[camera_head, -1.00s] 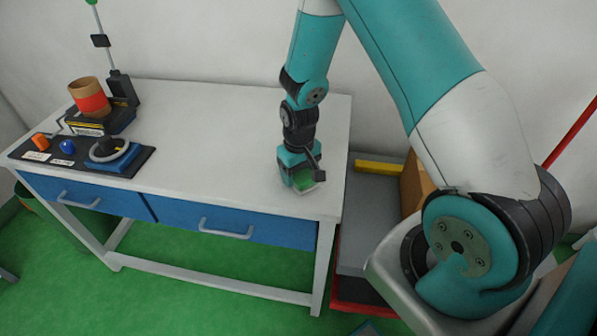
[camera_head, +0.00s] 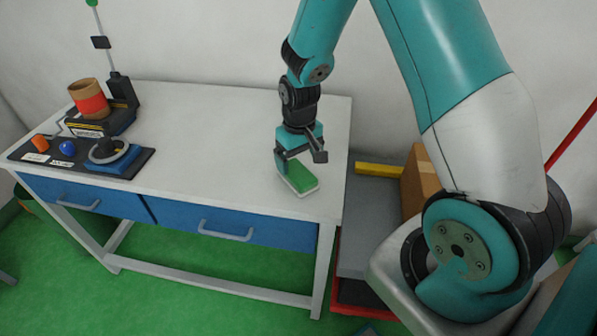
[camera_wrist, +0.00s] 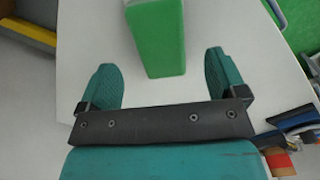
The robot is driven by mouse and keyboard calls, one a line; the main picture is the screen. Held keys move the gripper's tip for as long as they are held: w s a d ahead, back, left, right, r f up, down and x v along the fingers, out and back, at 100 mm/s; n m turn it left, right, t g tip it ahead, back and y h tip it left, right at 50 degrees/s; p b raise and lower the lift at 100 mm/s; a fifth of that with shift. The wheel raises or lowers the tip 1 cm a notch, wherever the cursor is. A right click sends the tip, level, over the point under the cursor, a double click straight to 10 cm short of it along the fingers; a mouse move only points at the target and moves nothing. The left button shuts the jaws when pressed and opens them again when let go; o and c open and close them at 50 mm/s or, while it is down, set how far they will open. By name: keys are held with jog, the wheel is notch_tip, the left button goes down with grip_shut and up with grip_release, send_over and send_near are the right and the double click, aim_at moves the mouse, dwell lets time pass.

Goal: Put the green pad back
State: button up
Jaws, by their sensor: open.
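The green pad (camera_head: 299,177), green on top with a pale lower edge, lies on the white table (camera_head: 225,150) near its right end. My gripper (camera_head: 299,162) is just above the pad, open and empty. In the wrist view the pad (camera_wrist: 157,40) lies beyond and between the two teal fingers of my gripper (camera_wrist: 162,82), with clear gaps on both sides. The far end of the pad is cut off by the top of that view.
A cardboard box (camera_head: 420,181) stands right of the table. The table's middle is clear.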

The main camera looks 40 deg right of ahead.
aim_at(299, 172)
jog(key=s+a+r+n+y, duration=0.1)
jog(key=s+a+r+n, duration=0.1)
jog(key=s+a+r, duration=0.45)
jog(key=s+a+r+n+y, duration=0.1)
jog(key=a+r, duration=0.3)
jog(key=r, duration=0.6)
jog(key=s+a+r+n+y, duration=0.1)
jog(key=s+a+r+n, duration=0.1)
jog(key=s, duration=0.5)
jog(key=s+a+r+n+y, duration=0.1)
jog(key=s+a+r+n, duration=0.1)
jog(key=s+a, duration=0.3)
jog(key=shift+s+r, duration=0.85)
jog(key=shift+s, duration=0.15)
